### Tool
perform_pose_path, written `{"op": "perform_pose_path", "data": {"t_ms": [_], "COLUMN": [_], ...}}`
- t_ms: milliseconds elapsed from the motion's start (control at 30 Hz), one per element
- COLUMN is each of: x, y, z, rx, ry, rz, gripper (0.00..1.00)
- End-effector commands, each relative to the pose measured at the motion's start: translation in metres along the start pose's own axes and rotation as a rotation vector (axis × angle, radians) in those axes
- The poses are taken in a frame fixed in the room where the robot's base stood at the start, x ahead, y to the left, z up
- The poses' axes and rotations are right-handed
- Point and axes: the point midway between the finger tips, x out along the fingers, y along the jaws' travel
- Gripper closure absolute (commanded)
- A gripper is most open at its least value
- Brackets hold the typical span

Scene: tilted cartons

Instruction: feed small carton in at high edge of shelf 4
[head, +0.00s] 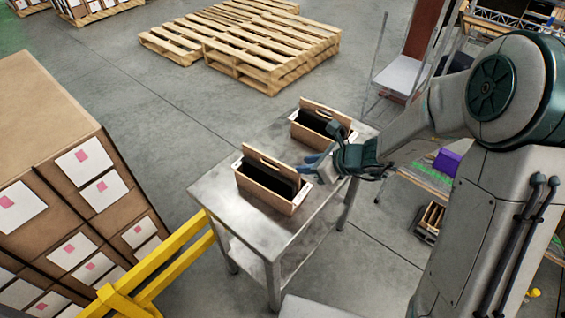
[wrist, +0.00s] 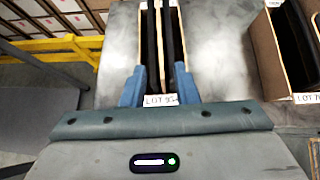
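A small wooden carton (head: 264,196) with a raised middle handle board and black contents stands on a metal table (head: 213,184). Its end label, reading LOT with a partly hidden number, faces me in the wrist view, where the carton (wrist: 183,40) runs away from my gripper. My gripper (head: 318,166) is at the carton's right end. In the wrist view, its blue fingers (wrist: 160,84) stand apart, one to each side of that end; whether they press on it I cannot tell. A similar carton (head: 311,138) stands farther back. I cannot identify shelf 4.
Large stacked brown cartons (head: 104,193) with white and pink labels fill the left. A yellow rail (head: 157,263) runs between them and the table. Wooden pallets (head: 262,55) lie behind. Open grey floor (head: 140,105) lies between the stack and the pallets.

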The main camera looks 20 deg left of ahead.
Motion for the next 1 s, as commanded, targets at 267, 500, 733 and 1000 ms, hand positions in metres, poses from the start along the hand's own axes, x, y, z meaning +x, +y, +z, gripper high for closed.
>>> {"op": "perform_pose_path", "data": {"t_ms": [267, 500, 733, 1000], "x": [0.034, 0.069, 0.092, 0.098], "y": [0.001, 0.001, 0.0, 0.0], "z": [-0.003, -0.003, -0.003, -0.001], "rx": [0.0, -0.002, -0.003, -0.001], "ry": [-0.001, -0.001, -0.001, 0.0], "rz": [0.003, 0.002, 0.001, 0.0], "gripper": [0.73, 0.73, 0.73, 0.73]}}
